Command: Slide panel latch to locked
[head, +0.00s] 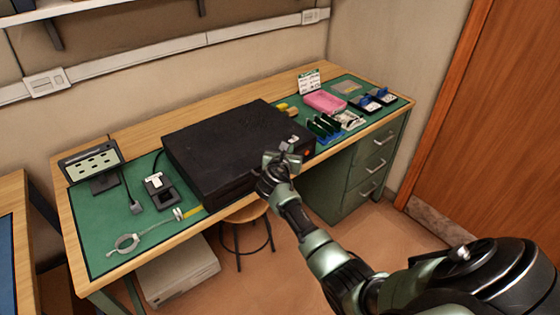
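A large flat black case (225,138) lies on the green mat in the middle of the workbench. A small light grey piece (294,139), possibly the panel latch, shows near the case's right front corner. It is too small to tell which position it is in. My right gripper (283,157) is at that front right corner, close to the small piece. I cannot tell whether it touches the case or how far its fingers are apart. It covers part of the case's front edge. My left gripper is not in view.
On the workbench (140,140), a small display (90,163), a black device (159,190) and a looped strap (125,243) lie left of the case. A pink tray (325,102), green boards (323,126) and blue-black parts stand to its right. A stool (247,213) stands below.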

